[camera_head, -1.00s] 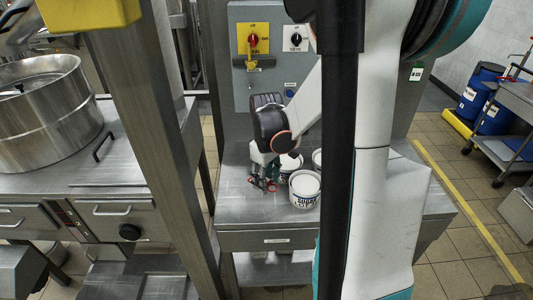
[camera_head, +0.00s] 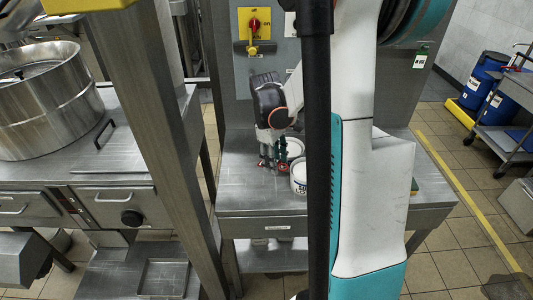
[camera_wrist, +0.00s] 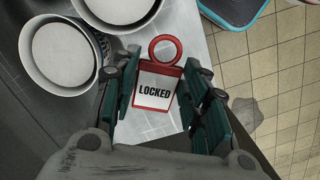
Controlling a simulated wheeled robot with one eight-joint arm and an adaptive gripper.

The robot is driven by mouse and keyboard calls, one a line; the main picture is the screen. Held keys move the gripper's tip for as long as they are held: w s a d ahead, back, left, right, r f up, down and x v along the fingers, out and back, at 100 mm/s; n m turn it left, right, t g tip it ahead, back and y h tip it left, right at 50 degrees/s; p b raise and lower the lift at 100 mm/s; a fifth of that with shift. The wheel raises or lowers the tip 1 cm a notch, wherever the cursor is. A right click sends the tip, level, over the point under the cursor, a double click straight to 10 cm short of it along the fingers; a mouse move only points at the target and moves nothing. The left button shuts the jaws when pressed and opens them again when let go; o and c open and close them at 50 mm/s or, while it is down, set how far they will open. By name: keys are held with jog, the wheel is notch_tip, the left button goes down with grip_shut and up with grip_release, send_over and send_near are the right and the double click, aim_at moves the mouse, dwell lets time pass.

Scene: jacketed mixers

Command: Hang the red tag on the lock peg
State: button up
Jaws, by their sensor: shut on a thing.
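The red tag (camera_wrist: 172,71) has a ring at its top and a white face reading "LOCKED". It lies between the two green fingers of my gripper (camera_wrist: 161,75) in the wrist view, which are shut on its side edges. In the head view my gripper (camera_head: 272,163) is low over the front part of the steel table, left of a white-topped can. The tag is too small to make out clearly there. A red rotary switch (camera_head: 254,24) on a yellow plate is on the grey cabinet behind, with a yellow piece (camera_head: 254,47) below it. I cannot make out the lock peg itself.
White-topped cans (camera_wrist: 57,52) stand close on the left in the wrist view. The steel table (camera_head: 235,198) has bare room left of my gripper. A steel post (camera_head: 150,130) and a large pot (camera_head: 40,110) are further left. Blue drums (camera_head: 480,85) stand far right.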

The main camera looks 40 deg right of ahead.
jog(key=w+d+r+n+t+h+b, duration=0.1)
jog(key=w+d+r+n+h+b, duration=0.1)
jog(key=w+d+r+n+h, duration=0.65)
jog(key=w+a+r+n+t+h+b, duration=0.15)
jog(key=w+a+r+n+t, duration=0.55)
jog(key=n+t, duration=0.7)
jog(key=shift+h, duration=0.4)
jog(key=shift+s+d+x, duration=0.1)
jog(key=shift+d+x, duration=0.05)
jog(key=shift+x, duration=1)
jog(key=shift+s+d+x, duration=0.1)
jog(key=shift+x, duration=1.05)
jog(key=shift+s+d+x, duration=0.1)
jog(key=shift+d+x, duration=0.05)
jog(key=shift+x, duration=1)
jog(key=shift+w+d+f+b, duration=0.3)
jog(key=shift+w+d+b, duration=0.05)
jog(key=shift+w+b, duration=0.1)
